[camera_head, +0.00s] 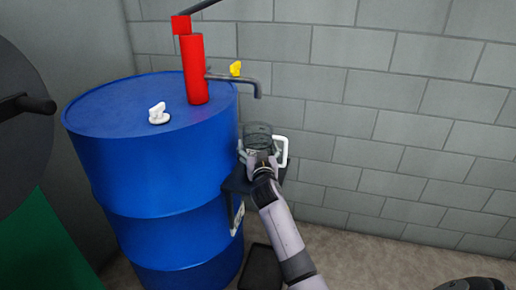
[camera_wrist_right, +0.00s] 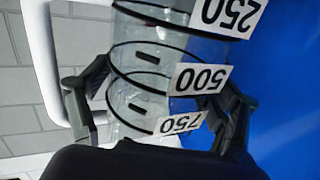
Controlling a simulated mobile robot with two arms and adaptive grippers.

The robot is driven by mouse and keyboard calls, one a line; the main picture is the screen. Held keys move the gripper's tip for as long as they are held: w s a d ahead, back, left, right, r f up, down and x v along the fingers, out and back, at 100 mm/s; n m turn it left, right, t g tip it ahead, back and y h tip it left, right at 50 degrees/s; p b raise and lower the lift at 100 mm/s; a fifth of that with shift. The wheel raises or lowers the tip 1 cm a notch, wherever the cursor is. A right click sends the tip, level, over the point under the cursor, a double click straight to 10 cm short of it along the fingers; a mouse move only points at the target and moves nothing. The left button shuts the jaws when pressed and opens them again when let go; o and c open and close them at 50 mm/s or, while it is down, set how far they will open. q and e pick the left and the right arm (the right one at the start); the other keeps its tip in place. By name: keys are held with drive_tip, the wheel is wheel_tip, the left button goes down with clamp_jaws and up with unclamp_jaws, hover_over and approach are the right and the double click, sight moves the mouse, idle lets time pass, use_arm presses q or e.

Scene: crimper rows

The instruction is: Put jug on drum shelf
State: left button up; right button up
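The clear jug (camera_head: 258,132) has a white handle and stands out beside the blue drum, below the pump spout. In the right wrist view the jug (camera_wrist_right: 150,75) shows black rings and the labels 250, 500 and 750. My right gripper (camera_head: 259,156) is around the jug's body. Its dark fingers press on both sides of the jug in the wrist view (camera_wrist_right: 158,100). The dark drum shelf (camera_head: 238,184) is on the drum's right side, just under the jug and gripper. Whether the jug touches the shelf is hidden. My left gripper is not in view.
A grey block wall (camera_head: 400,110) stands close behind. A dark flat object (camera_head: 262,267) lies on the floor.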

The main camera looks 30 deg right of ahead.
drive_tip(key=shift+o, duration=0.9)
drive_tip(key=shift+s+a, duration=0.2)
drive_tip(key=shift+s, duration=0.05)
drive_tip(key=p+v, duration=0.1)
drive_tip(key=v, duration=0.2)
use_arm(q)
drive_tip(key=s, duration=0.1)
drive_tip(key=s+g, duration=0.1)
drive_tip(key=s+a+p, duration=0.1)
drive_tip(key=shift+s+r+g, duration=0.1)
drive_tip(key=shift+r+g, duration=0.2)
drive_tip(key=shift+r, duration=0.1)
use_arm(e)
drive_tip(key=s+a+f+n+g+y, duration=0.2)
drive_tip(key=s+a+f+g, duration=0.2)
drive_tip(key=s, duration=0.9)
drive_tip(key=s+a+f+n+g+y, duration=0.3)
drive_tip(key=s+a+f, duration=0.5)
drive_tip(key=s, duration=0.5)
drive_tip(key=s+a+f+n+g+y, duration=0.2)
drive_tip(key=s+a+f+g, duration=0.3)
drive_tip(key=s, duration=0.8)
drive_tip(key=a+f+y, duration=0.1)
drive_tip(key=a, duration=0.2)
drive_tip(key=shift+s, duration=0.3)
